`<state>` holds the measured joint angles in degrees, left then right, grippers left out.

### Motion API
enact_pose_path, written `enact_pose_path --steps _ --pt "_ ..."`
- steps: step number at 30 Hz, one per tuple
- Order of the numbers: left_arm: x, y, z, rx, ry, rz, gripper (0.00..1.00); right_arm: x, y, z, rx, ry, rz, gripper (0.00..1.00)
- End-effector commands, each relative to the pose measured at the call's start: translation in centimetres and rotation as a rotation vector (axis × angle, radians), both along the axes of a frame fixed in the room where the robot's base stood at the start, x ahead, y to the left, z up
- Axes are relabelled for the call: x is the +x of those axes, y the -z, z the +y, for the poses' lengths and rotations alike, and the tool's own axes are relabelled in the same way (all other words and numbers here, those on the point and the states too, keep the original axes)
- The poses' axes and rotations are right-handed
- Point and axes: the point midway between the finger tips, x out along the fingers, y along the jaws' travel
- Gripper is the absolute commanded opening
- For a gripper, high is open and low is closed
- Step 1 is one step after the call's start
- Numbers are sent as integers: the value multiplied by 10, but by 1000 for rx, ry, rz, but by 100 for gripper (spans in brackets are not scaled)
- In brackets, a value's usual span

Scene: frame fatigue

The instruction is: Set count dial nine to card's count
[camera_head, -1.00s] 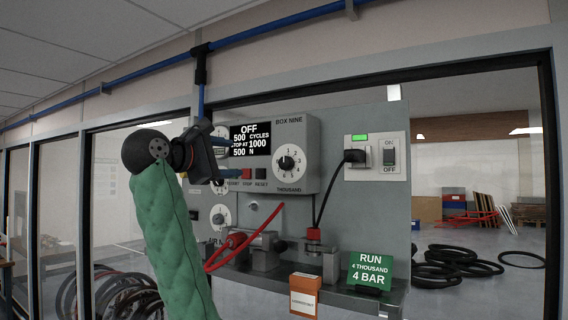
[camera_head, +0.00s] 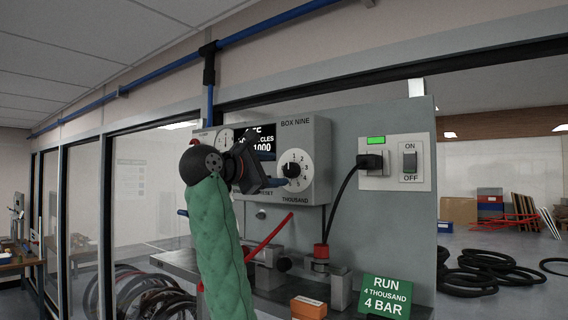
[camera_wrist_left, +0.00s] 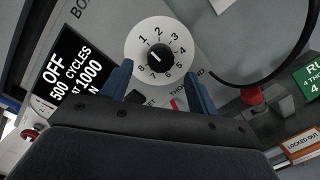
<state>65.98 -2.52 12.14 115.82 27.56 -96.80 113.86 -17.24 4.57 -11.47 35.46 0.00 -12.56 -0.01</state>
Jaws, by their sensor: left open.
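The count dial (camera_head: 292,170) is a black knob on a white numbered disc, above the word THOUSAND on the grey box nine (camera_head: 318,140). It also shows in the left wrist view (camera_wrist_left: 160,58), with a short white mark on the knob; I cannot read its number surely. My left gripper (camera_head: 277,169) is open, its blue fingers just left of the knob in the head view. In the left wrist view the fingertips (camera_wrist_left: 159,85) lie to either side below the knob, apart from it. The green card (camera_head: 385,297) reads RUN 4 THOUSAND 4 BAR. My right gripper is not in view.
A socket with a black plug (camera_head: 371,163) and an on/off switch (camera_head: 410,161) are to the right. A black cable hangs between.

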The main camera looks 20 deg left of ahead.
Motion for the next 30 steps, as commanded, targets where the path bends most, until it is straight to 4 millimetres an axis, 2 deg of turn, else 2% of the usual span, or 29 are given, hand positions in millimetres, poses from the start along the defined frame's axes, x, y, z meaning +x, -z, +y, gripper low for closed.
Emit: enact_pose_path --steps 1,9,20,21,27,28,30 --pt "7 -4 -4 0 1 3 60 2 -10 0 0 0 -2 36" --pt "31 -2 -14 1 0 0 60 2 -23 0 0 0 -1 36" --pt "35 0 -17 2 0 -1 60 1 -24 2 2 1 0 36" --pt "35 0 -17 2 0 -1 58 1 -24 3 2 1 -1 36" --pt "35 0 -17 2 0 -1 19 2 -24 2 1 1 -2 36" --pt "35 0 -17 2 0 -1 16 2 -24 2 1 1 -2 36" --pt "34 0 -17 2 0 -1 16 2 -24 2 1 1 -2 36"
